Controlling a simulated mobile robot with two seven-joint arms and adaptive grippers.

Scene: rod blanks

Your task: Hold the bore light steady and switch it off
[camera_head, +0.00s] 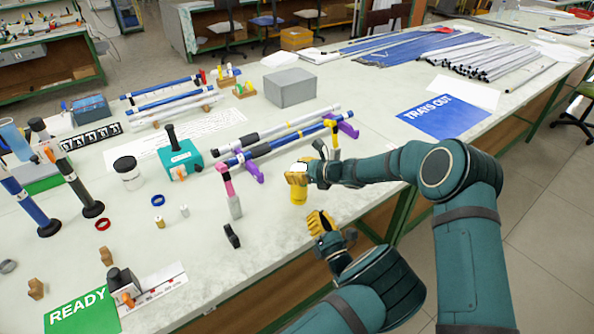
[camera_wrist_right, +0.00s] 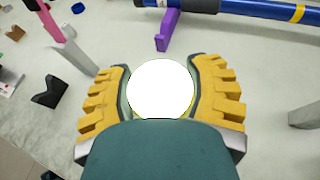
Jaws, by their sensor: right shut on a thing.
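The bore light (camera_head: 299,196) is a short yellow cylinder near the table's front edge. Its round face shows as a plain bright white disc in the right wrist view (camera_wrist_right: 160,88), so it looks lit. My right gripper (camera_head: 298,174) is shut on it, with a ridged yellow finger on each side of the disc. The light looks upright; whether its base touches the table is not clear. My left gripper (camera_head: 320,222) is just below and right of the light, apart from it. Its finger gap is not clear. No switch can be made out.
Blue and white rods (camera_head: 285,138) lie on purple supports behind the light. A pink-topped grey post (camera_head: 231,195) and a dark V-shaped block (camera_head: 232,236) stand left of it. A grey box (camera_head: 290,88) is farther back.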

